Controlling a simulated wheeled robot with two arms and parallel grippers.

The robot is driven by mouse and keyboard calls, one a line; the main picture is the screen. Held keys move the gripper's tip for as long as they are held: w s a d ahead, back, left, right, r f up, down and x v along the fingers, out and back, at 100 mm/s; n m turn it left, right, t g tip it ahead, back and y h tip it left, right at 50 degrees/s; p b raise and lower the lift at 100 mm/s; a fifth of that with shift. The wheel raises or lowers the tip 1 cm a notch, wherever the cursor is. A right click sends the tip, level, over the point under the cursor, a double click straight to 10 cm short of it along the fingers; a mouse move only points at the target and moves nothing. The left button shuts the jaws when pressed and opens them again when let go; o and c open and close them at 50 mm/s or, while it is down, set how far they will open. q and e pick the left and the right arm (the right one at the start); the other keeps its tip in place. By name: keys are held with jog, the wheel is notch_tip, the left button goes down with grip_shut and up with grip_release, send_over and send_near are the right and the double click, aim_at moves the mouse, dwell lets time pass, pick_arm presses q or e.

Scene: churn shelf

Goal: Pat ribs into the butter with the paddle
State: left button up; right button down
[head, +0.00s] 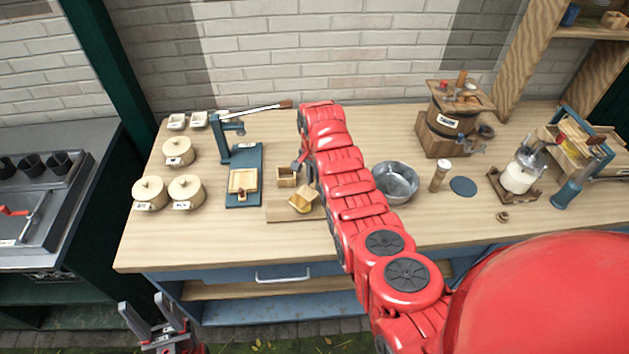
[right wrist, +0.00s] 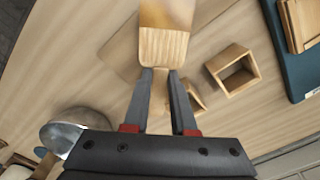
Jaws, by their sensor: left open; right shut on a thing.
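My right gripper (right wrist: 160,75) is shut on the neck of a wooden paddle (right wrist: 165,48), whose face shows fine grooves in the right wrist view. In the head view the paddle (head: 304,196) is tilted over the yellow butter (head: 299,208) on a wooden board (head: 280,215). The arm hides part of this, and I cannot tell whether paddle and butter touch. A small open wooden box (head: 287,176) stands beside them; it also shows in the right wrist view (right wrist: 232,72). My left gripper (head: 158,322) is open and empty, low in front of the bench.
A blue press (head: 243,165) with a wooden block stands left of the board. Lidded crocks (head: 150,193) are further left. A metal bowl (head: 396,182) is right of my right arm. A wooden churn (head: 453,122) and glass churn (head: 520,170) stand right. The bench front (head: 190,250) is clear.

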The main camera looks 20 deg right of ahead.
jog(key=shift+f+b, duration=0.3)
jog(key=shift+f, duration=0.15)
dwell(0.4)
jog(key=shift+s+f, duration=0.1)
dwell(1.2)
notch_tip(320, 180, up, 2)
jog(key=shift+r, duration=0.1)
notch_tip(320, 180, up, 2)
jog(key=shift+r+p, duration=0.1)
jog(key=shift+p, duration=0.3)
jog(key=shift+r, duration=1.4)
jog(key=shift+f, duration=0.15)
jog(key=shift+f+b, duration=1.4)
jog(key=shift+f, duration=1.45)
